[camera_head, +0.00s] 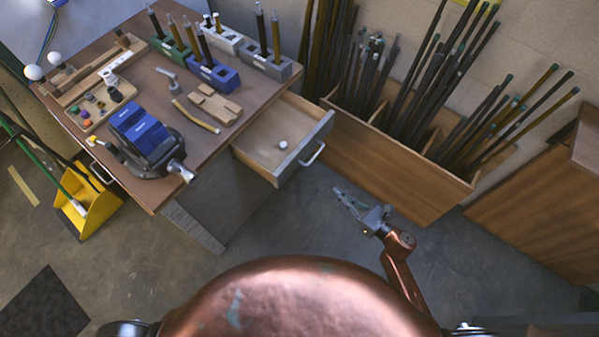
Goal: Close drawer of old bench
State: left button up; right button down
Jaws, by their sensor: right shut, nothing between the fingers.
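The old bench (160,92) has a brown wooden top and stands at the upper left. Its drawer (262,158) is pulled out on the right side, with a grey front and a metal handle (312,154). A small white round item (283,145) lies inside the drawer. My right gripper (341,193) is shut and empty, below and to the right of the drawer handle and apart from it. My left gripper is not in view.
A wooden bin (395,170) of long dark rods stands right of the drawer. A blue vise (145,133) and several tool holders sit on the bench top. A yellow dustpan (92,208) is at the left. Floor (300,225) before the drawer is clear.

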jog(key=s+a+r+n+g+y, duration=0.1)
jog(key=a+r+n+y, duration=0.1)
jog(key=a+n, duration=0.15)
jog(key=b, duration=0.1)
send_near(292, 168)
jog(key=shift+n, duration=0.35)
jog(key=x, duration=0.4)
jog(key=shift+w, duration=0.1)
jog(key=shift+x, duration=1)
jog(key=shift+w+a, duration=0.15)
jog(key=shift+a, duration=0.2)
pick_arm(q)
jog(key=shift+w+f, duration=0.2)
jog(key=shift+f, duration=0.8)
